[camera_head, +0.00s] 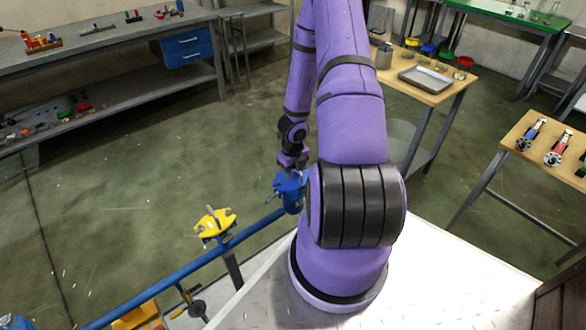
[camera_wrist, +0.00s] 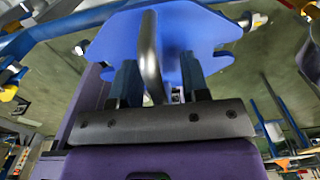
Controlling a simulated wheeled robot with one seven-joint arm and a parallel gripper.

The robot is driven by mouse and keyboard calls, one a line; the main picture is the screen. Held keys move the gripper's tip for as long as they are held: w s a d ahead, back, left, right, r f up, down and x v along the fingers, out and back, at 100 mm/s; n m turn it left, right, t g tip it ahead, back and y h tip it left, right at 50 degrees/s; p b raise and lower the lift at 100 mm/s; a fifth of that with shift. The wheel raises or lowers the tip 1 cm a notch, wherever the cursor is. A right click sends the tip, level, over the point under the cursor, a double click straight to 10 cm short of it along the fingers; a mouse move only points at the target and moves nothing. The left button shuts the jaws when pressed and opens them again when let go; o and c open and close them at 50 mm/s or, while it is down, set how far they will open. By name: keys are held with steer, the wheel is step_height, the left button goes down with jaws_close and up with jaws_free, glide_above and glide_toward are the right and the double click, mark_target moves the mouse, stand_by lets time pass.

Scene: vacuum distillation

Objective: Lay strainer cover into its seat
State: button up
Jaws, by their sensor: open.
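A blue plate-like part (camera_wrist: 195,38) with a bent silver bar handle (camera_wrist: 150,50) fills the upper middle of the wrist view; it looks like the strainer cover. My gripper (camera_wrist: 161,82) is open, with a dark finger on each side of the handle. I see a gap between the handle and the right finger; contact on the left is unclear. In the head view my gripper (camera_head: 291,160) points down just above a blue fitting (camera_head: 289,192) at the end of the blue pipe. My arm partly hides that fitting. I cannot tell whether the cover lies in its seat.
The blue pipe (camera_head: 185,272) runs to the lower left and carries a yellow fitting (camera_head: 213,224) with clamps or bolts. A wooden table (camera_head: 447,92) with a metal tray (camera_head: 425,79) stands behind at the right. A grey workbench (camera_head: 115,38) stands back left. Open floor lies between.

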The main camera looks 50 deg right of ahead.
steer(key=shift+r, duration=0.1)
steer(key=shift+r, duration=5.3)
